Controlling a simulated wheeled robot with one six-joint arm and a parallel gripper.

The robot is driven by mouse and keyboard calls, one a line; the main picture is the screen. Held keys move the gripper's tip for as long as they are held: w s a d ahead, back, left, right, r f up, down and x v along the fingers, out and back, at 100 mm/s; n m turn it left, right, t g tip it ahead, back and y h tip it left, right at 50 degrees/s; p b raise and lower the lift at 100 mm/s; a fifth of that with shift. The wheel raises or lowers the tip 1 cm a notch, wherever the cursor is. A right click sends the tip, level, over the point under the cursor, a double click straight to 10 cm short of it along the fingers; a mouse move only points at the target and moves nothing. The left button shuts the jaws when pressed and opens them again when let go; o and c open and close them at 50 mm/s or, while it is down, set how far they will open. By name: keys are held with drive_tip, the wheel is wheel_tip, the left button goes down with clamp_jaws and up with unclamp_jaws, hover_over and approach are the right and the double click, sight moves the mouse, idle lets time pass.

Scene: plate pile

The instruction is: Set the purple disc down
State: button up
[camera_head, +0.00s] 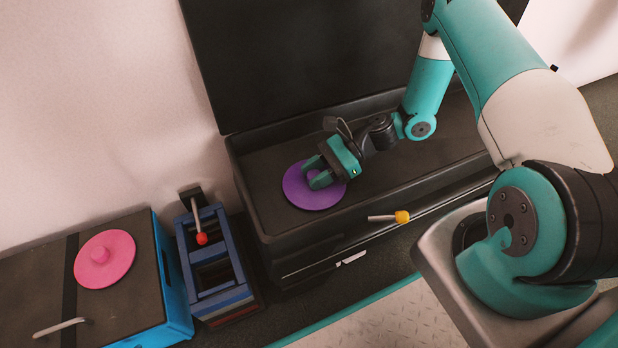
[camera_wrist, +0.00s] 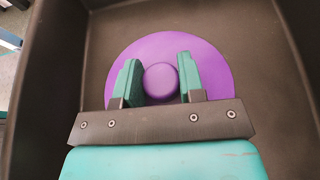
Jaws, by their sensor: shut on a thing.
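The purple disc (camera_head: 310,196) is at the left end of the dark open bin (camera_head: 262,228), low over or on its floor; I cannot tell whether it touches. My gripper (camera_head: 318,172) is above the disc with its fingers pointing down at it. In the wrist view the purple disc (camera_wrist: 206,70) has a round purple knob (camera_wrist: 160,82) at its middle. My gripper's two teal fingers (camera_wrist: 158,80) stand on either side of the knob, shut on it. The part of the disc near my palm is hidden.
A pink disc (camera_head: 106,260) with a knob lies on a brown-topped blue box (camera_head: 160,320) at the left. Next to it is a blue frame with a red-tipped lever (camera_head: 200,238). A yellow-tipped lever (camera_head: 402,217) sticks out at the bin's front. The bin's right part is clear.

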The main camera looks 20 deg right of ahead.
drive_tip(key=o, duration=1)
drive_tip(key=shift+r, duration=0.1)
